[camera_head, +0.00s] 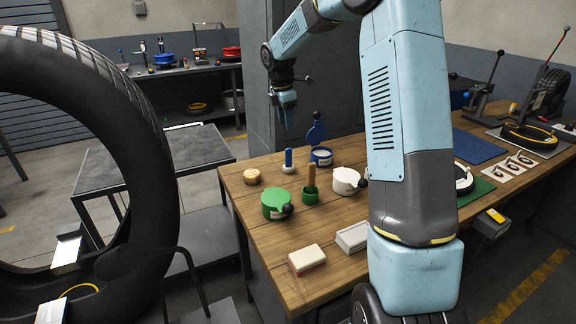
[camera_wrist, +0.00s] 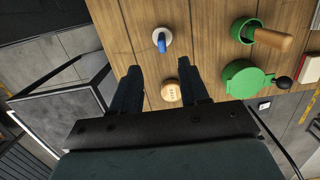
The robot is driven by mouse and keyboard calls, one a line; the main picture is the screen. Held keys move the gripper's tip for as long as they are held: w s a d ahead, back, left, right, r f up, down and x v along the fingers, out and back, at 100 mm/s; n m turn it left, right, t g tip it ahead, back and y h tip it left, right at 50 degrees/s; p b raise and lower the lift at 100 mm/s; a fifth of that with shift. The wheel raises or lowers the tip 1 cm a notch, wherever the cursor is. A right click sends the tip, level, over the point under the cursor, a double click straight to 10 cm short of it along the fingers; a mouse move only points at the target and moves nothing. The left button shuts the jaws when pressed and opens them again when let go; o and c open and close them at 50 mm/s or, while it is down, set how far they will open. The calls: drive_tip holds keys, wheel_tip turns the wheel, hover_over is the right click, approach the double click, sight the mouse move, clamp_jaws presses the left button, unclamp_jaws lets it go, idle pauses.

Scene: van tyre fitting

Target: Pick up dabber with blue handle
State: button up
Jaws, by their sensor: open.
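The dabber with the blue handle (camera_head: 288,162) stands upright on the wooden table near its left end, on a pale round base. In the wrist view the dabber (camera_wrist: 162,42) shows from above, just beyond my fingertips. My gripper (camera_head: 288,121) is open and empty, well above the table and above the dabber in the head view. In the wrist view its two dark fingers (camera_wrist: 159,70) are spread apart, and the dabber lies ahead of the gap between them. Nothing hides the dabber.
A round wooden piece (camera_head: 252,177) sits left of the dabber. A green lidded pot (camera_head: 272,208), a green cup (camera_head: 309,197) with a wooden-handled tool, a blue pot (camera_head: 321,161) with a raised lid and a white pot (camera_head: 343,183) stand close by. A large tyre (camera_head: 148,190) is at left.

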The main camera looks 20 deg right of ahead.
hover_over(290, 166)
drive_tip(key=w, duration=0.1)
wheel_tip(290, 166, down, 9)
drive_tip(key=shift+a+r, duration=0.15)
drive_tip(key=shift+r, duration=0.05)
drive_tip(key=shift+s+f, duration=0.15)
drive_tip(key=shift+f, duration=2.6)
clamp_jaws()
